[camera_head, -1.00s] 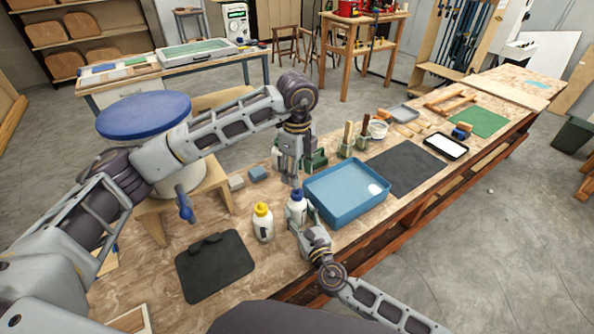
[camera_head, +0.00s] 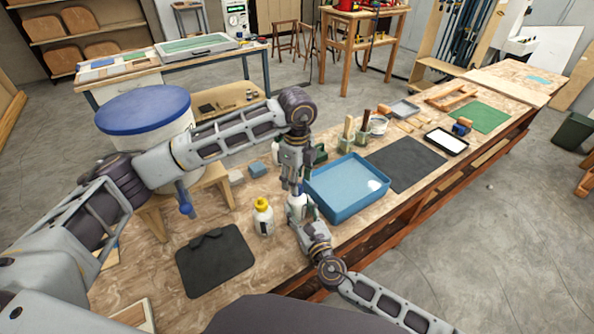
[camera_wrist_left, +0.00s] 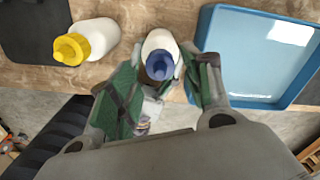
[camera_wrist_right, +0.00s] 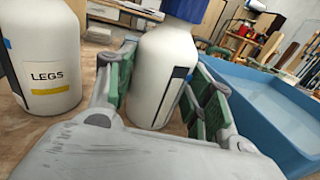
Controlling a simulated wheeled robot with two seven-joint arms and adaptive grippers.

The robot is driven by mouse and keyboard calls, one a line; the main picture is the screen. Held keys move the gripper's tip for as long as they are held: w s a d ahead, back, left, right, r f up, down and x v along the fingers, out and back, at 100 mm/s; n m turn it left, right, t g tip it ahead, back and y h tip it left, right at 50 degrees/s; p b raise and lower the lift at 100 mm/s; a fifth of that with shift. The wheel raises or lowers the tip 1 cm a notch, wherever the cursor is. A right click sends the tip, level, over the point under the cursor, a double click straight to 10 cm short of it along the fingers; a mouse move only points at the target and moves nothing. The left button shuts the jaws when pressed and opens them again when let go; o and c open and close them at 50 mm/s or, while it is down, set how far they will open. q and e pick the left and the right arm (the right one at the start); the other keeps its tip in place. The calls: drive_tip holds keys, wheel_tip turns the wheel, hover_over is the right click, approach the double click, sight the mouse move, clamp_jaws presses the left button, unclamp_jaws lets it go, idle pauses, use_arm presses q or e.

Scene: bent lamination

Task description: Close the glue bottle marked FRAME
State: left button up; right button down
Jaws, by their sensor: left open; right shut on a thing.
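A white glue bottle (camera_head: 297,206) stands on the bench left of the blue tray. Its blue cap (camera_wrist_left: 160,65) shows in the left wrist view. My right gripper (camera_wrist_right: 160,95) is shut on this bottle's body, low on its sides. Its label is seen edge-on, and I cannot read a word on it. My left gripper (camera_wrist_left: 165,85) points down over the bottle, open, with its fingers either side of the blue cap. In the head view, my left gripper (camera_head: 295,188) hides that cap. A second white bottle with a yellow cap (camera_head: 263,218) stands to the left; its label reads LEGS (camera_wrist_right: 47,80).
The blue tray (camera_head: 345,210) is close to the right of the held bottle. A dark mat (camera_head: 215,262) lies to the left. Brushes in holders (camera_head: 347,135) stand behind the tray. A second dark mat (camera_head: 405,168) lies right of the tray.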

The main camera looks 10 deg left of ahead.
sight(297, 203)
use_arm(q)
drive_tip(key=shift+f, duration=1.6)
drive_tip(key=shift+c, duration=0.5)
clamp_jaws()
drive_tip(key=shift+m, duration=0.3)
